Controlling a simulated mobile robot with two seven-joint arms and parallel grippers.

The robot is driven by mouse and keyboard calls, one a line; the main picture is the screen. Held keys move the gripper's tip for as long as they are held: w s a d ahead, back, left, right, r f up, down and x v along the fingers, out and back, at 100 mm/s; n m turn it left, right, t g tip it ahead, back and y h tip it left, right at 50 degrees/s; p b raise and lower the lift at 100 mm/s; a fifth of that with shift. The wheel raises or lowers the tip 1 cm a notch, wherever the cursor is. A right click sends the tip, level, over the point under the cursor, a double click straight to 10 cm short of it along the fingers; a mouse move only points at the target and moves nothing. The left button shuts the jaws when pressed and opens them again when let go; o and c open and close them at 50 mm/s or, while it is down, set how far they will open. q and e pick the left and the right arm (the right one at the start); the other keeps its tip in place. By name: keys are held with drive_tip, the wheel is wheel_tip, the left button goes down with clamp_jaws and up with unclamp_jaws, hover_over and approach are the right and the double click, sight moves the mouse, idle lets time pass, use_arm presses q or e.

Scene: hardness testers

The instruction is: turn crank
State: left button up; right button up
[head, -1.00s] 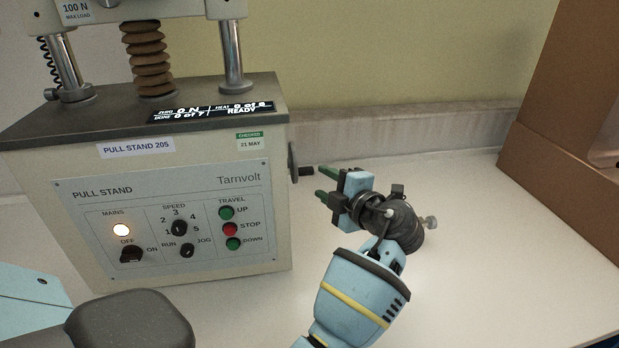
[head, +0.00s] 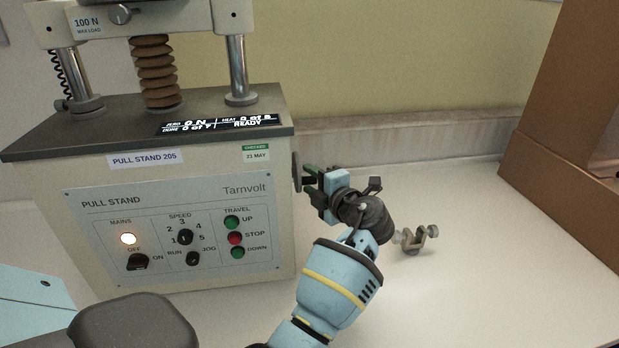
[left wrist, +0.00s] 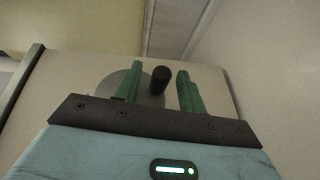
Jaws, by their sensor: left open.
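The pull stand (head: 180,215) is a beige machine at the left of the head view. Its crank is on the right side wall: a grey disc (left wrist: 112,84) with a black handle (left wrist: 160,79) sticking out. My left gripper (head: 309,177) is at the crank, right of the machine, and partly hides it in the head view. In the left wrist view its green fingers (left wrist: 158,76) are open, with the handle between them and gaps on both sides. The display reads 0 N and READY. My right gripper is not in view.
A small metal clamp (head: 414,240) stands on the pale bench (head: 480,270), right of my left arm. A brown box-like cabinet (head: 570,120) stands at the right. The bench between them is clear. A low ledge (head: 400,138) runs along the back wall.

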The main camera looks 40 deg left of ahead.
use_arm(q)
drive_tip(key=shift+w+a, duration=0.1)
drive_tip(key=shift+a, duration=0.3)
drive_tip(key=shift+c, duration=0.2)
